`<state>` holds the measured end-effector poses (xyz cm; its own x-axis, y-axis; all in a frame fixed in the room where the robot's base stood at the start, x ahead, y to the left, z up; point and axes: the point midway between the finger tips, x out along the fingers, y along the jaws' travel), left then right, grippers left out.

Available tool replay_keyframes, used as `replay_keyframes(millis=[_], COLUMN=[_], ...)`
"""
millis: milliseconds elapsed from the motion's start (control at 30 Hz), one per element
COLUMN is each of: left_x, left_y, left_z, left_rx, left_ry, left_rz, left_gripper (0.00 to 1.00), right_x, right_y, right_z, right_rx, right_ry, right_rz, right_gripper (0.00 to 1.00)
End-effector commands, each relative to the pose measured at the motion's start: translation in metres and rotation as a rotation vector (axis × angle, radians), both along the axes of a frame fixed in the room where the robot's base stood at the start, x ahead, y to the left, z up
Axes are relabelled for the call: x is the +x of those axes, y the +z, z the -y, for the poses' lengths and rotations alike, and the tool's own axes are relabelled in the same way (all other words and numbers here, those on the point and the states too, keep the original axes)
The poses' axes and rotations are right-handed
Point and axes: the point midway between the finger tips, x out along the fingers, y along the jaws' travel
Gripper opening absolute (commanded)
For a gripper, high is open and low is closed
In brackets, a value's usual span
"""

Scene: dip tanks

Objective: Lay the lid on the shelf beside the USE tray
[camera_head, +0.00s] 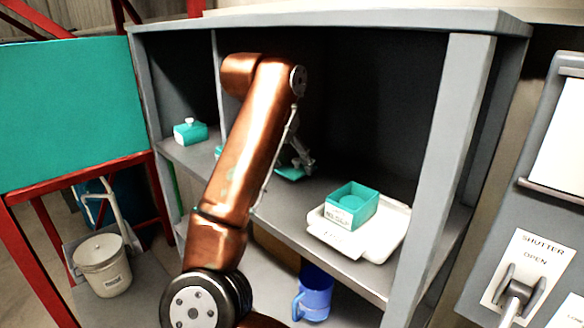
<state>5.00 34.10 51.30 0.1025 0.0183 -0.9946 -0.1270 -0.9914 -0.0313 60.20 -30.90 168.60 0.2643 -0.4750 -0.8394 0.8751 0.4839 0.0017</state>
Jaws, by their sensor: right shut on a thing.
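My right gripper (298,162) reaches into the shelf unit, its copper arm covering the middle of the view. It is shut on a small teal piece (290,174), which looks like the lid. The piece is low over the shelf board (310,190), and I cannot tell whether it touches. A white tray (385,240) stands on the shelf to the right, its front label too small to read. A teal open-topped box (350,205) sits in it. My left gripper is not in view.
A teal box with a white-knobbed lid (190,132) stands in the left compartment, beyond an upright divider (217,75). Another teal thing is mostly hidden behind my arm. A blue mug (315,295) is below the shelf. A lidded bucket (102,265) stands lower left. A shutter switch panel (515,275) is at right.

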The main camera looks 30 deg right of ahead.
Motion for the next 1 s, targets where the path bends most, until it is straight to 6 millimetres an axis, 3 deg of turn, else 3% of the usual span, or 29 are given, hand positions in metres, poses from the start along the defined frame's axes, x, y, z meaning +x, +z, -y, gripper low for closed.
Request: replay_keyframes(millis=[33, 200, 567, 600, 867, 1000], left_x=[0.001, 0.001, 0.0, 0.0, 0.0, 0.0], left_y=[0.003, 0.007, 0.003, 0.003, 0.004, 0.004], left_z=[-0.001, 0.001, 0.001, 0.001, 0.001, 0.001], left_rx=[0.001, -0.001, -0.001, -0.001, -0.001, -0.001], left_ry=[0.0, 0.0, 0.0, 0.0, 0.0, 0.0], left_rz=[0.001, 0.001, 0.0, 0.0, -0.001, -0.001], left_gripper=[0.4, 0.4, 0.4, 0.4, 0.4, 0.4], right_x=[0.0, 0.0, 0.0, 0.0, 0.0, 0.0], right_y=[-0.012, -0.028, -0.033, -0.033, -0.032, -0.032], right_z=[-0.005, -0.004, -0.004, -0.004, -0.004, -0.004], right_rx=[0.0, -0.001, -0.001, -0.001, -0.002, -0.002], right_ry=[0.004, 0.005, 0.004, 0.004, 0.004, 0.004], right_rz=[-0.006, -0.003, -0.004, -0.004, -0.004, -0.004], right_gripper=[0.33, 0.33, 0.33, 0.51, 0.68, 0.68])
